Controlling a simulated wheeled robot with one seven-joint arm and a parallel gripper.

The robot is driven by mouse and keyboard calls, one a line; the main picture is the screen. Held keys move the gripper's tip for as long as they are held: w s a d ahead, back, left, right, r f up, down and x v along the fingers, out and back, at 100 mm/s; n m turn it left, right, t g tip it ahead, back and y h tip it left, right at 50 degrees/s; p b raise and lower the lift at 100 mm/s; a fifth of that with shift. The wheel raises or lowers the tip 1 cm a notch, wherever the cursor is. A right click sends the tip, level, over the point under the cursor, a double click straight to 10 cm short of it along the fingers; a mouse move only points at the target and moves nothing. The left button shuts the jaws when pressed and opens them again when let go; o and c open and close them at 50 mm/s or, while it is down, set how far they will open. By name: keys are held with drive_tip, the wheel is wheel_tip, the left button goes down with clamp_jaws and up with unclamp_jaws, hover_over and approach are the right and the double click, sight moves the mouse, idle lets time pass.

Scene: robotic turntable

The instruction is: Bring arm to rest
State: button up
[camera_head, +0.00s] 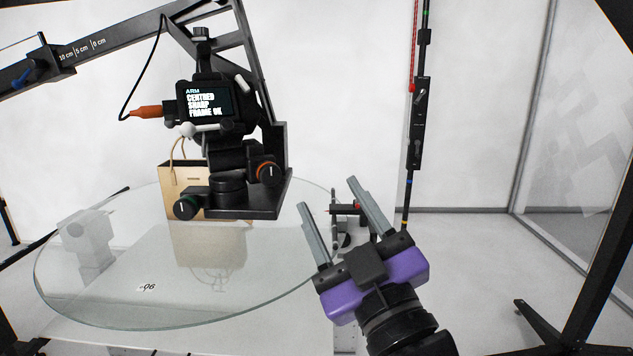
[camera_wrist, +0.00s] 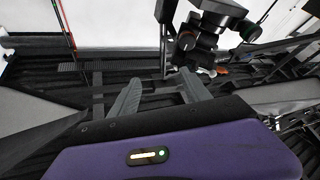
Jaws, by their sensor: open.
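My gripper (camera_head: 334,206) has a purple body and two grey fingers. It is in the lower right middle of the head view, right of the glass turntable, with its fingers spread and nothing between them. In the wrist view my gripper (camera_wrist: 158,88) also shows its two fingers apart and empty. The round glass turntable (camera_head: 90,310) lies at the left of the head view. A black arm-mounted rig (camera_head: 230,205) with a small text screen (camera_head: 208,101) hangs over it. The rig also shows at the top of the wrist view (camera_wrist: 205,30).
A tan box bag (camera_head: 182,180) with rope handles stands behind the rig. A black vertical pole (camera_head: 416,130) with red and blue marks rises behind my gripper. A black stand (camera_head: 585,270) is at the right edge. The floor between pole and stand looks clear.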

drive_tip(key=s+d+f+m+h, duration=0.3)
drive_tip(key=s+d+f+m, duration=0.3)
drive_tip(key=f, duration=0.4)
drive_tip(key=s+d+f+m+h, duration=0.35)
drive_tip(key=s+d+f, duration=0.25)
drive_tip(key=s+f, duration=0.35)
drive_tip(key=s+d+f+g+h, duration=0.1)
drive_tip(key=s+d+f+g, duration=0.2)
drive_tip(key=s+f, duration=0.4)
drive_tip(key=s+d+f+g+h, duration=0.1)
drive_tip(key=s+f, duration=0.6)
drive_tip(key=s, duration=0.9)
drive_tip(key=shift+d+f+g, duration=0.25)
drive_tip(key=shift+d+g, duration=0.65)
drive_tip(key=shift+g, duration=0.2)
drive_tip(key=shift+m, duration=0.25)
